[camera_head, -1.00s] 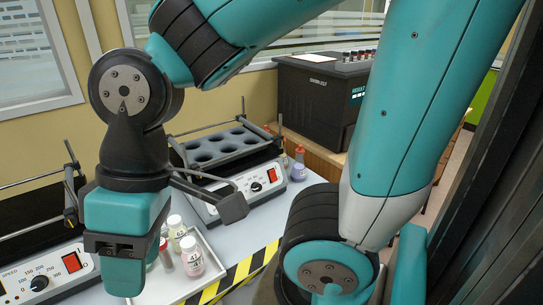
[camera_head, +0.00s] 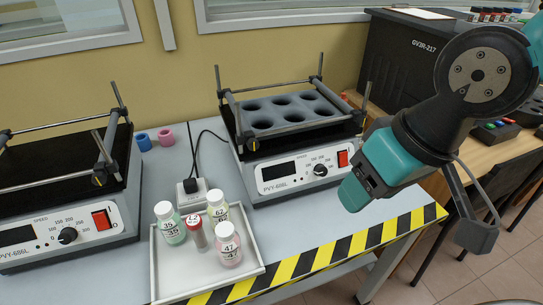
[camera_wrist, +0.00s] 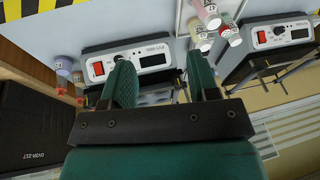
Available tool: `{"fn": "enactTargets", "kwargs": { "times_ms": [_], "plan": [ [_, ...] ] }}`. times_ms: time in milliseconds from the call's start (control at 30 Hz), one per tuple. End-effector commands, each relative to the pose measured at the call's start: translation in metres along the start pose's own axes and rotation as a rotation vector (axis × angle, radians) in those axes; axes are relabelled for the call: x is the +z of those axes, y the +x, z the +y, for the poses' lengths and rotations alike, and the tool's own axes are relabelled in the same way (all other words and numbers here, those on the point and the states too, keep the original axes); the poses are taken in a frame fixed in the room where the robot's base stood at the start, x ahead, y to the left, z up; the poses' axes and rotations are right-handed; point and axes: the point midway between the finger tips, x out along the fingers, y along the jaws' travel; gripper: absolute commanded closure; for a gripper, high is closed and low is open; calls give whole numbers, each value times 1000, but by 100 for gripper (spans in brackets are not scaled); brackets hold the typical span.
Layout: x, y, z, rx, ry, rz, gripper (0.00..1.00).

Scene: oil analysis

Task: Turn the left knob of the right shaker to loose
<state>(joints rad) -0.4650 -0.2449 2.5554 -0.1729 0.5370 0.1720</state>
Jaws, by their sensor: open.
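The right shaker (camera_head: 297,172) stands on the grey bench, with a white front panel, a dial, a red switch and a dark holed rack on top. Its left knob (camera_head: 250,143), small and dark, is at the front left end of the clamp frame; the right knob (camera_head: 358,114) is at the other end. My gripper (camera_head: 354,194) is in front and to the right of the shaker, apart from the left knob. In the wrist view its green fingers (camera_wrist: 162,75) are spread and empty, and the shaker (camera_wrist: 135,62) appears inverted beyond them. The left knob cannot be made out there.
A tray (camera_head: 163,268) with several capped bottles lies left of the right shaker, near the striped bench edge. The left shaker (camera_head: 70,232) stands further left. A black machine (camera_head: 408,62) is at back right. Two small rings lie behind the tray.

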Motion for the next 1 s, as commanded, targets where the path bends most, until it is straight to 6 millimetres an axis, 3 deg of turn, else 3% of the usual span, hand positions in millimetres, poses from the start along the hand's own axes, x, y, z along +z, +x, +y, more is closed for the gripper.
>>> {"fn": "enactTargets", "kwargs": {
  "times_ms": [33, 100, 200, 333, 467, 633, 800, 1000],
  "plan": [
    [3, 49, 9, 55, 31, 44, 45],
    [-7, 84, 22, 145, 92, 143, 45],
    [-23, 123, 37, 254, 145, 319, 45],
    [-46, 156, 40, 342, 154, 596, 45],
    [-64, 168, 21, 350, 104, 881, 45],
    [-72, 162, -16, 287, 13, 1159, 45],
    [-72, 151, -38, 237, -42, 1284, 45],
    [-88, 144, -40, 237, -50, 1302, 45]
  ]
}}
